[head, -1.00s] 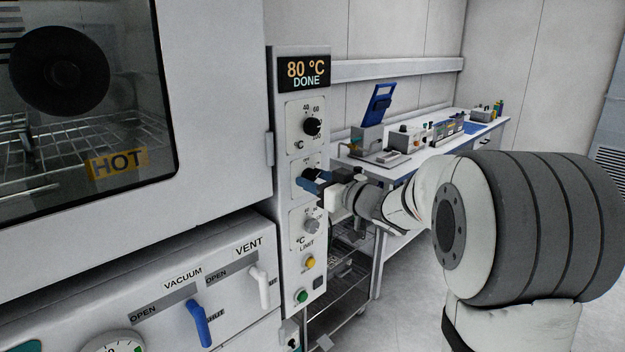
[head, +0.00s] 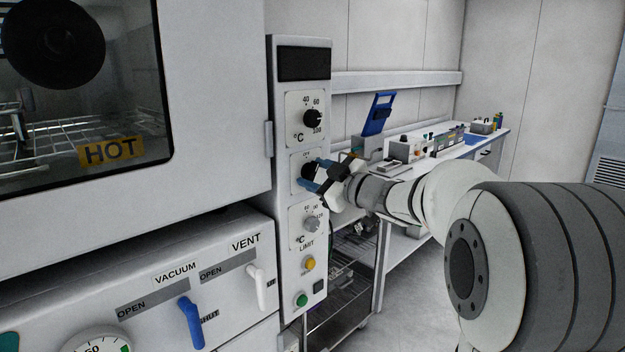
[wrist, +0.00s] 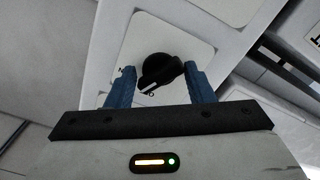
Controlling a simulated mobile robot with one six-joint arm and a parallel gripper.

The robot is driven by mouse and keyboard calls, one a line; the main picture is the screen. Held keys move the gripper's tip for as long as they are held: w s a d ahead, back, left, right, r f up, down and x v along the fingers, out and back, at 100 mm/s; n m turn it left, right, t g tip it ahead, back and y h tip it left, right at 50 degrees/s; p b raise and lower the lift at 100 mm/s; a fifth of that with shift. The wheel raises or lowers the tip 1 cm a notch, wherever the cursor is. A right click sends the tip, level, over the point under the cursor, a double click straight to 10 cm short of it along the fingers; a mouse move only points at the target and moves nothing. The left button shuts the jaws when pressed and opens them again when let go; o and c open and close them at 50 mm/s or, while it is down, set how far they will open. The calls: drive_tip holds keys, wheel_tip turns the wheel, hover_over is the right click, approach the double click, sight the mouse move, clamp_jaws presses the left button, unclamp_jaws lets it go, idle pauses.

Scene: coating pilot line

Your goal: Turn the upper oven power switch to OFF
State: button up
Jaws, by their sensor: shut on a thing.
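The upper oven's power switch is a black rotary knob (head: 307,171) on a white plate in the oven's control column, partly hidden by my fingers. It also shows in the wrist view (wrist: 165,71), with a white pointer mark slanting to the lower left. My gripper (head: 313,177) has its blue fingers on both sides of the knob and is shut on it. In the wrist view my gripper (wrist: 159,72) also straddles the knob. The plate's lettering is mostly hidden or too small to read. The display (head: 304,64) above is dark.
A temperature dial (head: 313,118) sits above the switch, and a grey limit dial (head: 311,223) below it. Yellow (head: 309,263) and green (head: 302,300) buttons are lower down. The oven door (head: 220,100) is at left. A bench (head: 405,170) stands behind my arm.

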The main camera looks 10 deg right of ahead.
drive_tip(key=shift+f, duration=0.1)
drive_tip(key=shift+f+n+b, duration=0.15)
drive_tip(key=shift+n+b, duration=0.45)
drive_tip(key=shift+b, duration=0.25)
drive_tip(key=n+b, duration=0.3)
drive_tip(key=n, duration=0.1)
drive_tip(key=shift+b, duration=0.4)
drive_tip(key=o, duration=1.2)
drive_tip(key=shift+r, duration=0.25)
drive_tip(key=v, duration=0.6)
drive_tip(key=shift+p, duration=0.35)
